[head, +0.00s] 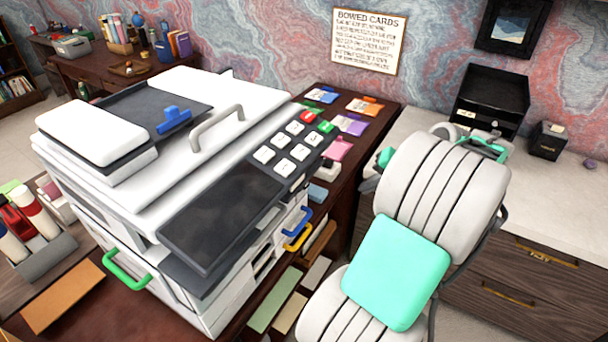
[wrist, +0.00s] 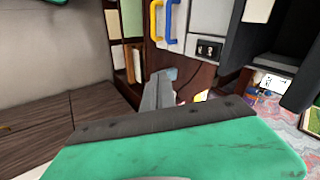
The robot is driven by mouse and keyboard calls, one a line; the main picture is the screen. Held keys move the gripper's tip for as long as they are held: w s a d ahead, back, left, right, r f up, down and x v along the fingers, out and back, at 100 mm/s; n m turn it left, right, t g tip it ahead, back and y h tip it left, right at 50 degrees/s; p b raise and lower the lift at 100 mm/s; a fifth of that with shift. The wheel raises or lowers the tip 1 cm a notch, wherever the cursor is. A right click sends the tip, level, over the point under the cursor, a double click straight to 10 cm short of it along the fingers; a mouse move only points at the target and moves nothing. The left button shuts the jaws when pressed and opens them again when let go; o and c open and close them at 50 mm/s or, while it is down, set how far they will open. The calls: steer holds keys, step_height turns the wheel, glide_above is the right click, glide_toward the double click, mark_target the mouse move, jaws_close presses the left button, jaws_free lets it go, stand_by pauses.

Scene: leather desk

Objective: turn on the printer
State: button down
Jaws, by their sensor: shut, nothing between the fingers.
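The printer (head: 95,205) is a large white machine on the dark desk at the left of the head view. Its dark screen (head: 222,215) slopes toward the front right. Beside the screen is a keypad with pale keys (head: 282,155), a red key (head: 307,116) and a green key (head: 325,127). Part of the printer's side (wrist: 207,18) shows in the wrist view, with a small black panel (wrist: 209,49) whose markings are too small to read. My gripper (wrist: 163,75) is shut and empty, apart from the printer. In the head view my arm hides its fingers.
Yellow (head: 298,238) and blue (head: 298,222) handles stick out from the printer's right side, and a green handle (head: 127,270) from its front. Colored cards (head: 340,149) lie on the desk behind. A pale counter (head: 570,205) stands at the right.

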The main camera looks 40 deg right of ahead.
steer(key=w+a+r+y, duration=0.1)
steer(key=w+a+r, duration=0.2)
steer(key=m, duration=0.3)
glide_toward(307, 187)
step_height(307, 187, down, 4)
steer(key=shift+w+a+f+t+p, duration=0.15)
steer(key=shift+w+a+p, duration=0.1)
steer(key=shift+w, duration=0.25)
steer(key=shift+w+a+f+t+p, duration=0.1)
steer(key=shift+w+a+f+p, duration=0.1)
steer(key=shift+w, duration=0.35)
steer(key=shift+w+a+f+t+p, duration=0.15)
steer(key=shift+w+a+p, duration=0.1)
steer(key=shift+w, duration=0.25)
